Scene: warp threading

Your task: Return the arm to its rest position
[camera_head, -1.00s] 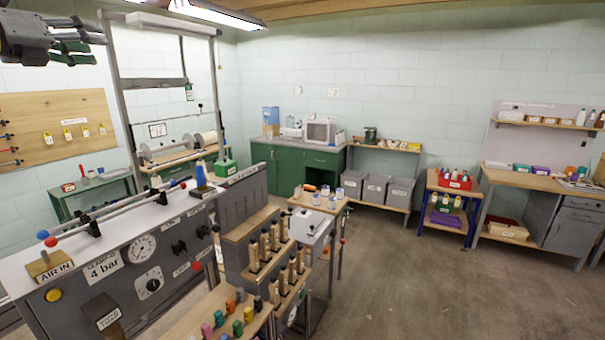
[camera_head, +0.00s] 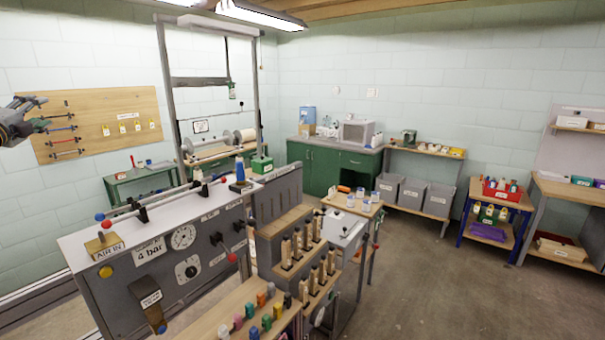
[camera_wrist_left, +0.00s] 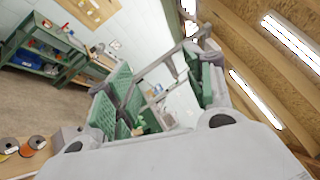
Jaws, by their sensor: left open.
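My left gripper (camera_head: 30,116) is at the far left edge of the head view, in front of the wooden wall board. Its fingers point right and hold nothing that I can see. In the left wrist view the gripper (camera_wrist_left: 160,95) shows its green finger pads spread apart, with only the room behind between them. My right gripper is in neither view.
A grey control bench (camera_head: 135,235) with gauges stands at front left, with wooden holders (camera_head: 285,245) of tools to its right. A tall metal frame (camera_head: 165,90) stands behind. Shelves and a green cabinet (camera_head: 325,165) line the back wall. Open floor (camera_head: 440,285) lies at right.

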